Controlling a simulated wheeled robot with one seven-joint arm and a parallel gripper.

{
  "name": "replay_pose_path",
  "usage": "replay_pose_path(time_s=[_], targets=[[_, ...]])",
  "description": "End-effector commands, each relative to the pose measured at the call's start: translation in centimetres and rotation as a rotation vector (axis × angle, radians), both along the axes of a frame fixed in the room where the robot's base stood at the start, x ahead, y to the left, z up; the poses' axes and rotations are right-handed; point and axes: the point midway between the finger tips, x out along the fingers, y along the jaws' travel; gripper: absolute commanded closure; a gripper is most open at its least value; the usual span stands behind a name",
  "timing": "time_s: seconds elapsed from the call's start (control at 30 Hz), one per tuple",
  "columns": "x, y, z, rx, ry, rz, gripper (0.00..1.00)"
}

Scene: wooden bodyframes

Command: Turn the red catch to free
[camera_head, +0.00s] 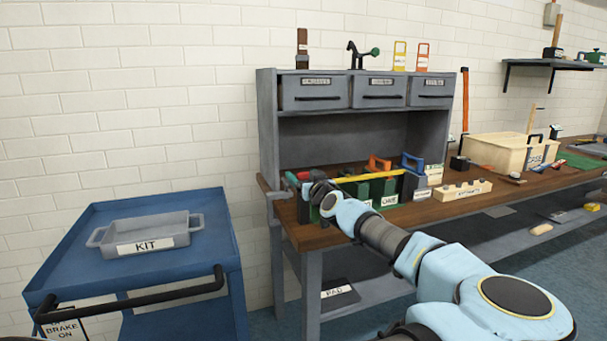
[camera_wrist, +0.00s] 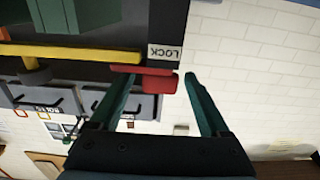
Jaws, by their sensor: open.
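The red catch (camera_wrist: 161,83) shows in the wrist view as a small red block with a flat red bar reaching left. It is beside a white label reading LOCK (camera_wrist: 165,52). My gripper (camera_wrist: 162,76) is open, with one green finger on each side of the catch's block. The left finger is close to the block and partly overlaps the red bar; a gap shows at the right finger. I cannot tell whether either touches. A yellow bar (camera_wrist: 70,51) runs left from near the catch. In the head view my gripper (camera_head: 303,184) is at the left end of the bench, where the catch is hard to make out.
The wooden bench (camera_head: 318,237) carries green boxes (camera_head: 383,188), a wooden block with holes (camera_head: 462,190) and a beige case (camera_head: 508,152). A grey drawer cabinet (camera_head: 266,125) rises behind. A blue cart (camera_head: 75,257) with a KIT tray (camera_head: 145,235) stands left.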

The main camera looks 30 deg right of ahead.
Motion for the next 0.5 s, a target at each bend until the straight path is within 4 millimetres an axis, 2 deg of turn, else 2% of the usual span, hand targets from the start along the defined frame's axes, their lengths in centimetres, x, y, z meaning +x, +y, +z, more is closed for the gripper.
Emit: replay_pose_path(time_s=[0.23,0.5], targets=[[0.07,-0.01,-0.06,0.000,0.000,0.000,0.20],[0.05,0.00,-0.05,0.000,0.000,0.000,0.50]])
